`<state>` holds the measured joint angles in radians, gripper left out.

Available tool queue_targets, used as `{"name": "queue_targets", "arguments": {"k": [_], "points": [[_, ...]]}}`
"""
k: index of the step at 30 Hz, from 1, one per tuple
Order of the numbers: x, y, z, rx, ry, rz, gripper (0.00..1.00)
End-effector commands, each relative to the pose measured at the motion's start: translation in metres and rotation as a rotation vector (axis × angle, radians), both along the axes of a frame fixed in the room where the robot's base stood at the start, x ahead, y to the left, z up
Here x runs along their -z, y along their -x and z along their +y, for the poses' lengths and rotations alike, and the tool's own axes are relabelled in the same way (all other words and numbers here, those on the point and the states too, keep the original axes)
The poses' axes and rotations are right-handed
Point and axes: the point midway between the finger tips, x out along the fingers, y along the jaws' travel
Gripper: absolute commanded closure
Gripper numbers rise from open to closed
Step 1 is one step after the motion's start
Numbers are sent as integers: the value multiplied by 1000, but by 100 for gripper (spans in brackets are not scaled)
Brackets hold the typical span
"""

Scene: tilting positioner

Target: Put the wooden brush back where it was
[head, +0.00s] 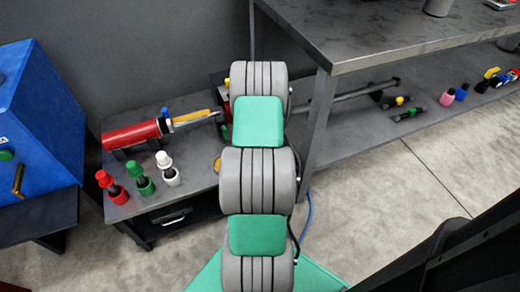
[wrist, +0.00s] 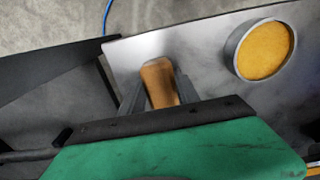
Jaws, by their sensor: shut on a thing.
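The wooden brush (wrist: 158,78) shows in the wrist view as a brown wooden piece between the two fingers of my gripper (wrist: 161,92). My gripper is shut on it. The brush is over or near the grey table top, close to its edge; I cannot tell if it touches. Its bristles are not visible. In the head view my arm hides the gripper and the brush.
A round grey dish with a yellow inside (wrist: 264,50) lies right of the brush. A blue cabinet (head: 38,130) stands left, a taller bench (head: 380,40) right.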

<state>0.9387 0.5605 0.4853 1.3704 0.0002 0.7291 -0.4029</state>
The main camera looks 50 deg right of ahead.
Motion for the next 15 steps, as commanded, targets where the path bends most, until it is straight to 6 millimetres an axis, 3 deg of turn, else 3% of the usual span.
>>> {"name": "queue_targets", "arguments": {"k": [10, 11, 15], "points": [[5, -1, -1, 0, 2, -2, 94], [4, -1, -1, 0, 2, -2, 60], [3, -1, -1, 0, 2, -2, 49]]}}
